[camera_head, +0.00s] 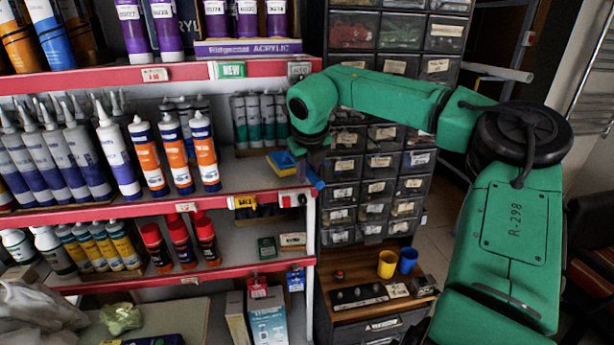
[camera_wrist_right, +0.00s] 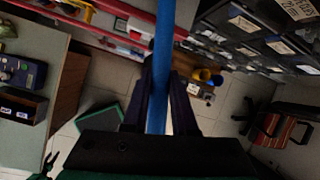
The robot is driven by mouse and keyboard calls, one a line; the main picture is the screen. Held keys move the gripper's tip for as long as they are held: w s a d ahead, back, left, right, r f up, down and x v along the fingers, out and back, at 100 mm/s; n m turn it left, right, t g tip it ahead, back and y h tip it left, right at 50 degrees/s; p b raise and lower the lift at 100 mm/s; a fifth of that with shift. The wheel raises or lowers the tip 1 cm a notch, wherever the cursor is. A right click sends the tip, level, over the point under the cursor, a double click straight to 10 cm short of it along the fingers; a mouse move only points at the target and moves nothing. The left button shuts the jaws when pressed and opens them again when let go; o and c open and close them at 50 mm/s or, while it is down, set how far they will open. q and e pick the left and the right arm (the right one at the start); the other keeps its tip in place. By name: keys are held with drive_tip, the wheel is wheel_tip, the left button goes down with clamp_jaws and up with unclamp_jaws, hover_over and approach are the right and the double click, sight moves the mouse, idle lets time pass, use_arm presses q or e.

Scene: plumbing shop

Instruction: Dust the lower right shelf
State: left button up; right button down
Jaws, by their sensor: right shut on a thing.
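My right gripper (camera_head: 311,160) is at the right end of the red-edged shelf unit. It is shut on a blue handle, which runs upright between its fingers in the right wrist view (camera_wrist_right: 160,90). A yellow and blue duster head (camera_head: 284,163) shows left of the gripper, over the right end of the middle shelf (camera_head: 238,178); I cannot tell whether it touches the shelf. The lower shelf (camera_head: 232,244) is beneath, with a small green box (camera_head: 267,247) and a pale box (camera_head: 293,240) at its right. My left gripper is not in view.
Orange-and-blue tubes (camera_head: 175,153) stand on the middle shelf, and grey-green tubes (camera_head: 259,120) stand farther back. Red-capped tubes (camera_head: 181,242) are on the lower shelf. A drawer cabinet (camera_head: 375,185) stands right of the unit, with yellow (camera_head: 387,264) and blue cups (camera_head: 407,261) below.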

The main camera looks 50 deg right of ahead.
drive_tip(key=s+a+b, duration=0.8)
drive_tip(key=s+b, duration=0.2)
drive_tip(key=s, duration=0.1)
drive_tip(key=shift+s+a, duration=0.3)
drive_tip(key=shift+a, duration=0.1)
idle(1.0)
